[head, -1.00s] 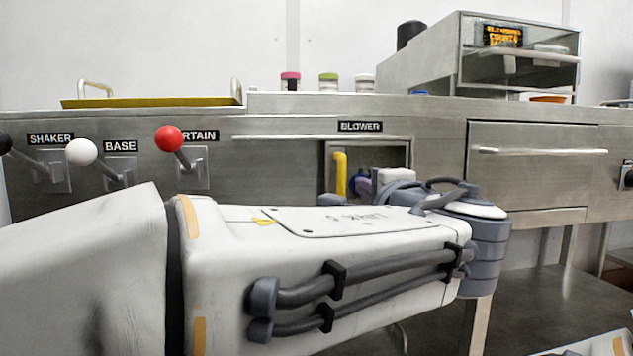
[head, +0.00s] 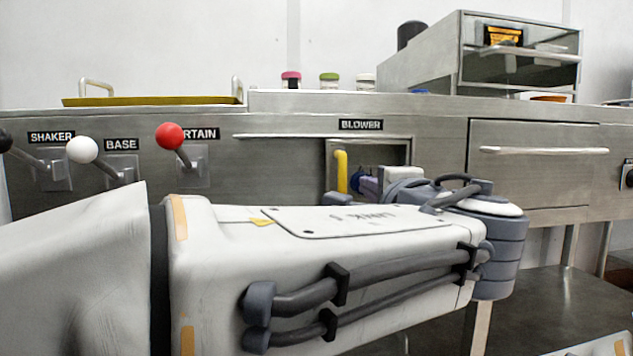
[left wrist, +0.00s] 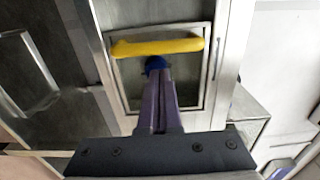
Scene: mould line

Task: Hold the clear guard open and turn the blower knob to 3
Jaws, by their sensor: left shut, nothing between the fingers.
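The blower recess (head: 395,156) sits under the BLOWER label, with a yellow handle (head: 341,172) upright at its left side. In the left wrist view the yellow handle (left wrist: 157,47) lies across the top of a framed window (left wrist: 202,85). I cannot tell how far the clear guard is open. My left gripper (head: 361,182) is at the recess, just right of the handle and partly hidden by my forearm. Its purple fingers (left wrist: 156,76) are shut and empty, pointing into the window below the handle. A blue round part (left wrist: 155,63), perhaps the knob, shows at their tips; its setting is hidden. My right gripper is out of view.
Levers with black, white (head: 81,150) and red (head: 170,136) balls stand left of the recess. A drawer (head: 540,165) with a bar handle is to the right. A yellow tray (head: 150,101), several jars and a metal cabinet (head: 470,60) are on top.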

